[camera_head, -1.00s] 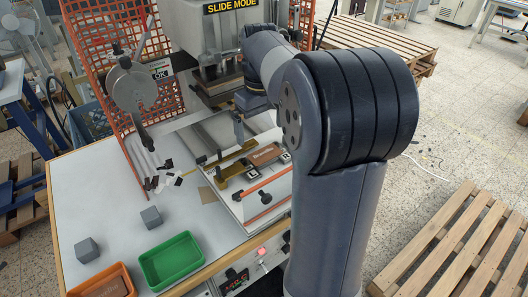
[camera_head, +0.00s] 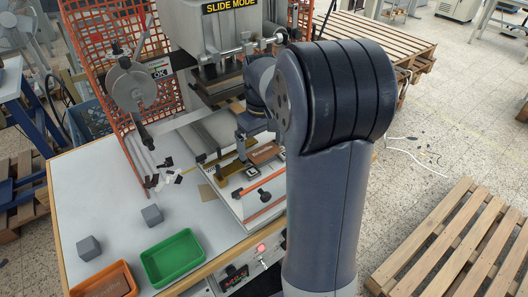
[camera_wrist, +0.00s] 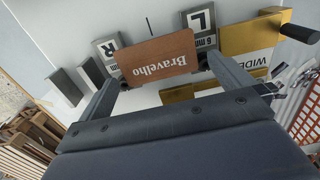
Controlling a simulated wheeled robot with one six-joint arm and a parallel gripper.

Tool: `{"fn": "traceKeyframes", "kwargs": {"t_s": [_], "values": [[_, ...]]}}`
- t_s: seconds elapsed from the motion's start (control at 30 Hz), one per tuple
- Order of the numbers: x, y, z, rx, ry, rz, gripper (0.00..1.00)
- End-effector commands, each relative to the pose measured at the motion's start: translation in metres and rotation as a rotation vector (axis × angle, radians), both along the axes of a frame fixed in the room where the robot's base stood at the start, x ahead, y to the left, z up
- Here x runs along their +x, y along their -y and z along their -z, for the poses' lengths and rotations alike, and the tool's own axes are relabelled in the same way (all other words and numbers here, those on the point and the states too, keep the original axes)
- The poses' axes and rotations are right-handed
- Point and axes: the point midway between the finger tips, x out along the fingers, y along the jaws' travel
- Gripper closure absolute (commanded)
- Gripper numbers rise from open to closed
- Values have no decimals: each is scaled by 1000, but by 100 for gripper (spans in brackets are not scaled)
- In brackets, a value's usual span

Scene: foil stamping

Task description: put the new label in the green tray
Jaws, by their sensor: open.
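The new label, a brown plate reading "Bravelho" (camera_head: 265,153), sits in the fixture on the press slide. It also shows in the wrist view (camera_wrist: 158,57), between small grey blocks marked L and R. My gripper (camera_head: 243,140) is low over the fixture. In the wrist view its open fingers (camera_wrist: 166,76) stand on either side of the label's near edge, with nothing visibly clamped. Whether they touch the label I cannot tell. The green tray (camera_head: 172,258) is empty, at the table's front edge.
An orange tray (camera_head: 131,279) with a brown piece stands left of the green tray. Two grey cubes (camera_head: 152,214) (camera_head: 89,248) stand nearby. The press head (camera_head: 218,78) is behind my gripper, and an orange mesh guard (camera_head: 100,50) is at the left.

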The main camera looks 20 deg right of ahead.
Motion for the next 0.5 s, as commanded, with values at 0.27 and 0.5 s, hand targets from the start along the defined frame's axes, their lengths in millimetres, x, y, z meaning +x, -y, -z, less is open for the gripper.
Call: {"fn": "traceKeyframes", "kwargs": {"t_s": [0.27,0.5], "values": [[0,0,4,0,0,0,0],[0,0,5,0,0,0,0]]}}
